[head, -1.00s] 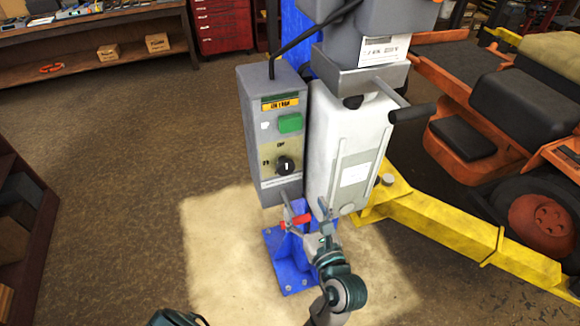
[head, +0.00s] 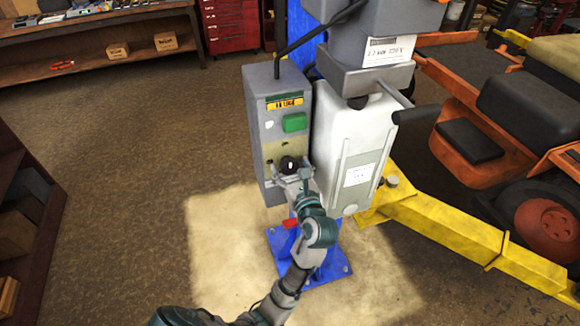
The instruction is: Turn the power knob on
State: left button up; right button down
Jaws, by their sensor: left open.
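The grey control box (head: 268,115) is on the lift post, with a green button (head: 294,122) above a black round power knob (head: 288,164). The knob's pointer is too small to read. My left gripper (head: 291,176) is in front of the lower part of the box, its open fingers at the knob's lower edge. I cannot tell whether they touch the knob. The gripper and wrist hide the bottom of the box face. My right gripper is not in view.
A white tank (head: 352,140) with a black-gripped lever (head: 415,114) stands right of the box. A red part (head: 290,224) is low on the blue post base (head: 335,268). A yellow lift arm (head: 470,240) and an orange mower (head: 490,120) are at right. The floor at left is clear.

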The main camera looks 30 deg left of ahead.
pick_arm(q)
jog(key=shift+d, duration=0.2)
jog(key=c, duration=0.5)
jog(key=shift+s+a, duration=0.15)
jog(key=shift+a, duration=0.05)
jog(key=c, duration=0.7)
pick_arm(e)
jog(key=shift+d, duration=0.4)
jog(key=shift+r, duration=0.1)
